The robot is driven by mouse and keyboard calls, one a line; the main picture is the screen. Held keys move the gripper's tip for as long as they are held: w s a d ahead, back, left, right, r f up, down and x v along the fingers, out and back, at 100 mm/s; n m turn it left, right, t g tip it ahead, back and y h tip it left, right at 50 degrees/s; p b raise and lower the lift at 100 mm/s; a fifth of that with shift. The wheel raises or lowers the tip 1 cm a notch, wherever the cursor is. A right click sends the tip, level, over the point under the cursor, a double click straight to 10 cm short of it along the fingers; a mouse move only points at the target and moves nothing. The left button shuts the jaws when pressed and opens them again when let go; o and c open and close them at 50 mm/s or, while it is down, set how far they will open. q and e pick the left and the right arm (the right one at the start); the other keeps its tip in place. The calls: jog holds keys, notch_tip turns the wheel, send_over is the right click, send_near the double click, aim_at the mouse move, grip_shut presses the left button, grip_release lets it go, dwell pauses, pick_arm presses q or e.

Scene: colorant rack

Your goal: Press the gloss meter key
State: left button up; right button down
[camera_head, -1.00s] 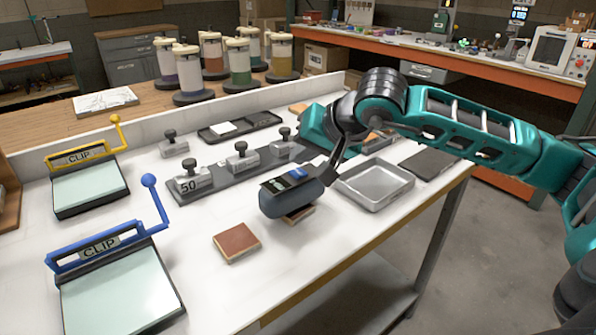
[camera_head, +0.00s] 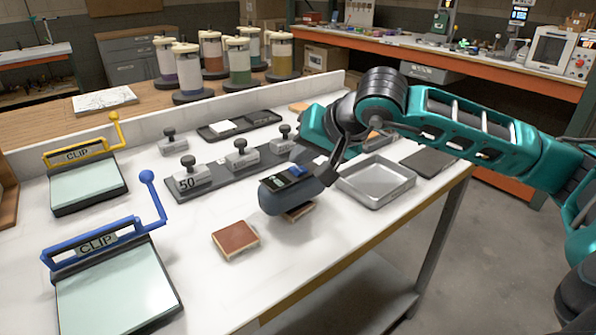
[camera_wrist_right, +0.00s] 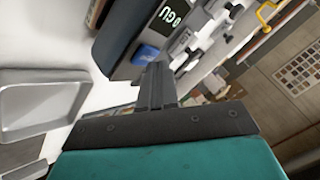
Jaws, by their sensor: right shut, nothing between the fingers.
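The gloss meter (camera_head: 282,196) is a dark grey rounded block. It sits on a small brown tile (camera_head: 303,213) near the table's front edge. Its top has a dark display and a blue key (camera_head: 298,171). In the right wrist view the display (camera_wrist_right: 169,14) shows pale characters, and the blue key (camera_wrist_right: 146,53) lies just beyond my fingertips. My right gripper (camera_head: 325,178) is shut and empty, pointing down at the key end of the meter. The wrist view also shows its fingers (camera_wrist_right: 155,72). I cannot tell whether they touch the key. My left gripper is out of view.
A metal tray (camera_head: 348,187) lies right of the meter. A reddish-brown tile (camera_head: 236,240) lies in front. Knobbed weights stand on a dark rail (camera_head: 222,178) behind. Blue (camera_head: 113,241) and yellow (camera_head: 81,154) clip boards are at left.

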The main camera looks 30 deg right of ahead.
aim_at(303, 170)
jog(key=shift+f+b, duration=0.3)
jog(key=shift+b, duration=0.15)
dwell(0.6)
jog(key=shift+r, duration=0.15)
jog(key=shift+r+p, duration=0.45)
jog(key=shift+r, duration=0.2)
jog(key=shift+r+p, duration=1.8)
jog(key=shift+r, duration=0.75)
jog(key=shift+f, duration=0.1)
